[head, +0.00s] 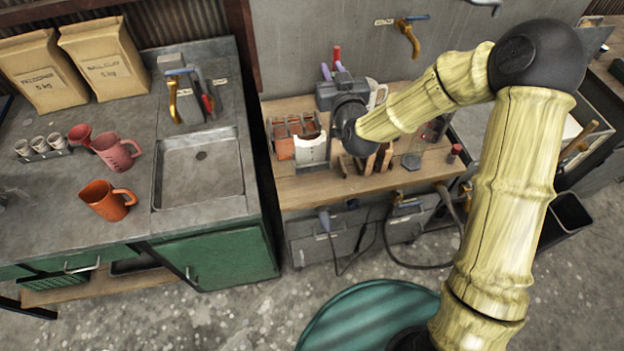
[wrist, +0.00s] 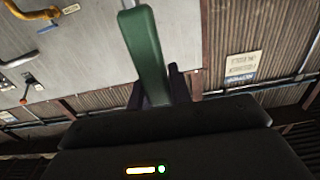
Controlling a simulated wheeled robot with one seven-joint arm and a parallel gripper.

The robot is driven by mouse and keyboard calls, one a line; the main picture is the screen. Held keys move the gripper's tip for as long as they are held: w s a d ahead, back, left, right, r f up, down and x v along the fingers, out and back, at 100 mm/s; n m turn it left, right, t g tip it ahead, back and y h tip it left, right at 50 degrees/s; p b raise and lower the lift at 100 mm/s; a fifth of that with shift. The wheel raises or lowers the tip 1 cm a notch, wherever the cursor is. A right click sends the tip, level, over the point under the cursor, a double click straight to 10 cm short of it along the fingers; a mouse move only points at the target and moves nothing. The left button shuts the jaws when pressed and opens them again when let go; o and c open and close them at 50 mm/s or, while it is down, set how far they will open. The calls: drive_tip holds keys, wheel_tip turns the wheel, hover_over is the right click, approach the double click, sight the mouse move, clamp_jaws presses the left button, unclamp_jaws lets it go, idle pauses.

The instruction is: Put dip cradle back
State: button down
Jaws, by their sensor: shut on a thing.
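My gripper (head: 334,71) is above the back of the wooden workbench, with its purple fingers pointing up and toward the wall. In the wrist view a green bar (wrist: 148,55) stands between the dark fingers, and the gripper is shut on it. In the head view my arm hides much of the held thing, and a small red piece (head: 337,53) shows by the fingertips. I cannot tell whether that piece is held or behind.
The workbench (head: 310,188) holds a rack of tiles (head: 285,147) and several small tools. At left are a sink (head: 200,170), pink and orange jugs (head: 108,200) and clay bags (head: 102,62).

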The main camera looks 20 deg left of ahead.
drive_tip(key=shift+s+d+r, duration=0.1)
drive_tip(key=shift+s, duration=0.15)
drive_tip(key=shift+f, duration=0.25)
drive_tip(key=f+p, duration=0.2)
drive_tip(key=f, duration=0.3)
drive_tip(key=shift+w+f, duration=0.2)
drive_tip(key=shift+f+p, duration=0.85)
drive_tip(key=shift+f, duration=1.35)
drive_tip(key=c, duration=1.3)
unclamp_jaws()
